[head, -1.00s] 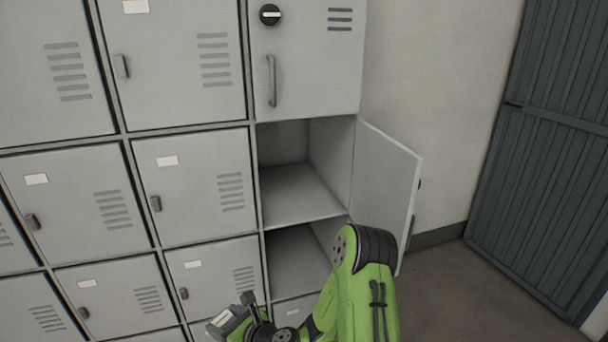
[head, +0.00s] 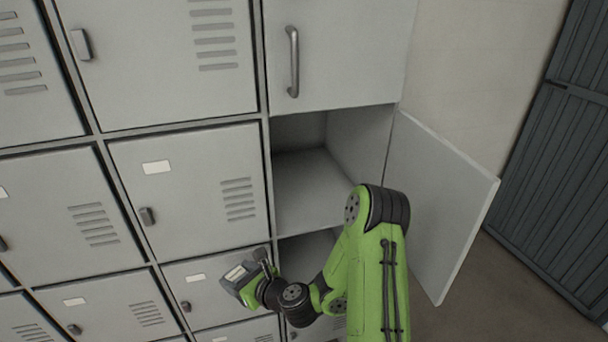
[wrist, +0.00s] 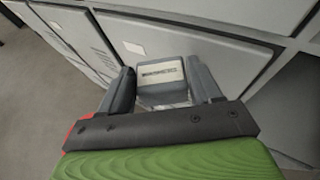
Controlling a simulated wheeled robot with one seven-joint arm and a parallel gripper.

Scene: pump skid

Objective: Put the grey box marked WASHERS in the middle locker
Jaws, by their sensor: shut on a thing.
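The grey box (wrist: 160,72) with a pale marked label sits between the two fingers of my gripper (wrist: 163,84) in the wrist view; the label is too small to read surely. In the head view the box (head: 238,274) is held by my gripper (head: 250,281), in front of closed locker doors, left of and lower than the open middle locker. The middle locker (head: 308,190) is in the right column; its inside looks empty, and its lower right corner is hidden by my arm. Its door (head: 440,200) stands swung open to the right.
Below is another open compartment (head: 305,258), partly hidden by my arm. The locker above (head: 340,50) is shut, with a bar handle. Closed lockers (head: 190,190) fill the left. A dark slatted door (head: 560,170) stands at the right, with bare floor before it.

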